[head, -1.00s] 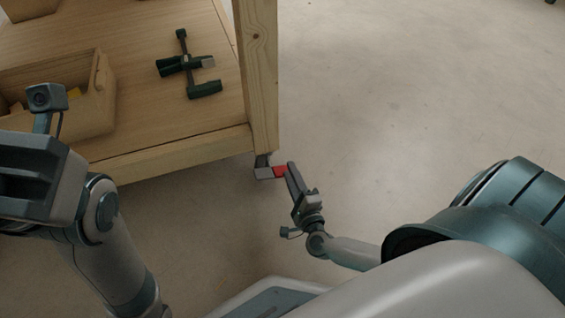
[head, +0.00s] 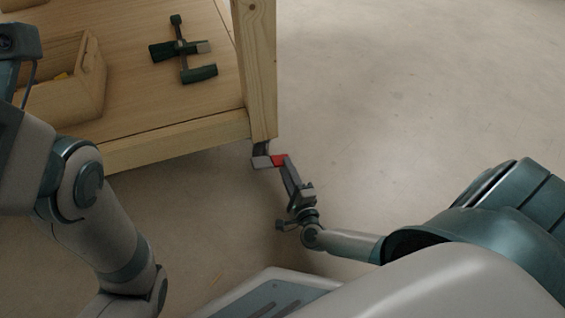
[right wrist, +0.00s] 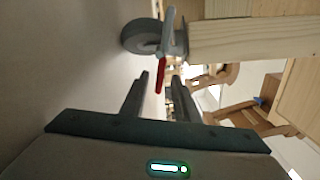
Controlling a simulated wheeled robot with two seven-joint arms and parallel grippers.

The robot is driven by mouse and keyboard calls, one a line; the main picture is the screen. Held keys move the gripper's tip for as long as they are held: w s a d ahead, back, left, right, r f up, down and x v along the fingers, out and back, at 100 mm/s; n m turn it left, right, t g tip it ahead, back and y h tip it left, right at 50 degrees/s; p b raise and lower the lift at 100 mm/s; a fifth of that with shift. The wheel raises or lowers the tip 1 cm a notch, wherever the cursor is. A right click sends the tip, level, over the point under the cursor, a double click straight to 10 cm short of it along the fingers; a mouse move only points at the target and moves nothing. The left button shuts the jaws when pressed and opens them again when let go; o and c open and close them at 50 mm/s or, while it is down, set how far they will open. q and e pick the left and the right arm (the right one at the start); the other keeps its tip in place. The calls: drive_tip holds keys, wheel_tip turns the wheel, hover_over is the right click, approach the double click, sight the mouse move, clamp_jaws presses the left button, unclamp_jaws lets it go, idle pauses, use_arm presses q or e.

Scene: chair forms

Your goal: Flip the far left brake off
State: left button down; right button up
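A red brake lever (head: 280,160) sticks out from the grey caster (head: 262,161) under the corner leg of the wooden workbench. My right gripper (head: 287,170) is at the lever, on its lower right side. In the right wrist view the fingers of my right gripper (right wrist: 160,98) are apart, with the red lever (right wrist: 161,78) between their tips. The caster wheel (right wrist: 142,37) is beyond them, and I see no clear grip on the lever. My left arm comes in at the left, but its fingers are outside the view.
The wooden leg (head: 257,70) rises above the caster and supports the bench shelf (head: 140,95). A green and black clamp (head: 183,48) and a wooden box (head: 65,95) lie on the shelf. The floor (head: 400,90) right of the leg is open.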

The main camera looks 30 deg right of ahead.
drive_tip(key=shift+b+x, duration=0.8)
drive_tip(key=shift+x, duration=1.35)
clamp_jaws()
